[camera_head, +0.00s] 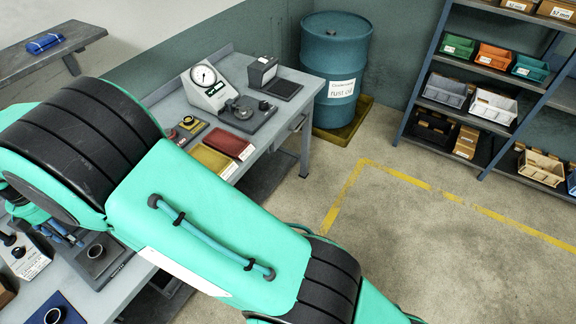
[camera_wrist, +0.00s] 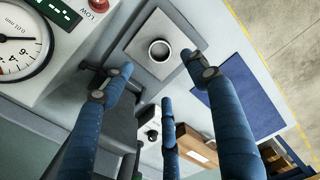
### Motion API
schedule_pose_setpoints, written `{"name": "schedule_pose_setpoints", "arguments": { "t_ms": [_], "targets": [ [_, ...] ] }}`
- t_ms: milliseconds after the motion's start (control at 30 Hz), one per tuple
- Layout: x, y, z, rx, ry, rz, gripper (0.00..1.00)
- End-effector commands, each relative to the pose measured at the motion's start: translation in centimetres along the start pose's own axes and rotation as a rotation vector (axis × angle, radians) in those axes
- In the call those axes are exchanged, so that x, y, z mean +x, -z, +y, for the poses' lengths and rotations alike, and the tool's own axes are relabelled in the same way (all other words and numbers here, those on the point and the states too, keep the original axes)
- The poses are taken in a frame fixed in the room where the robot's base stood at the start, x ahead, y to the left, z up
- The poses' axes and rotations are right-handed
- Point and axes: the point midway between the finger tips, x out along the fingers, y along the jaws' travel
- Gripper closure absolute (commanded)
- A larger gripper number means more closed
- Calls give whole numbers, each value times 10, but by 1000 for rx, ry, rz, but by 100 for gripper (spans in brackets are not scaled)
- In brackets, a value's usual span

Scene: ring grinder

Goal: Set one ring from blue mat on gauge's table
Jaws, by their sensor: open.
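My gripper (camera_wrist: 158,78) has its blue fingers spread wide with nothing between them. In the head view its fingers show only in part at the lower left, behind my arm. A metal ring (camera_wrist: 161,50) lies flat on a square grey plate (camera_wrist: 138,48) beyond the fingertips, apart from them; this ring also shows in the head view (camera_head: 95,251). The plate looks like the table of the dial gauge (camera_wrist: 22,48) to its left. The blue mat (camera_wrist: 262,108) is to the right, partly behind a finger. In the head view another ring (camera_head: 53,315) lies on the mat (camera_head: 72,309), at the bottom edge.
A white device with a black knob (camera_head: 26,262) and a brown box (camera_wrist: 196,146) stand near the mat. A second dial instrument (camera_head: 208,85), a yellow tray (camera_head: 208,160) and a red tray (camera_head: 228,143) are on the far bench. My arm hides much of the near bench.

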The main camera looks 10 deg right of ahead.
Motion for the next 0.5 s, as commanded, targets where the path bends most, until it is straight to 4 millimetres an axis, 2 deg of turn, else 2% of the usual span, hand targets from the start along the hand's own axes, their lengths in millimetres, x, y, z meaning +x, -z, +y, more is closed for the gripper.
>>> {"name": "schedule_pose_setpoints", "arguments": {
  "t_ms": [167,267,367,500],
  "targets": [
    [-6,-7,0,15,-5,1,42],
    [-17,-20,-2,46,-11,3,42],
    [-34,-41,-5,97,-23,7,42],
    [-68,-84,-15,203,-45,14,42]
  ]
}}
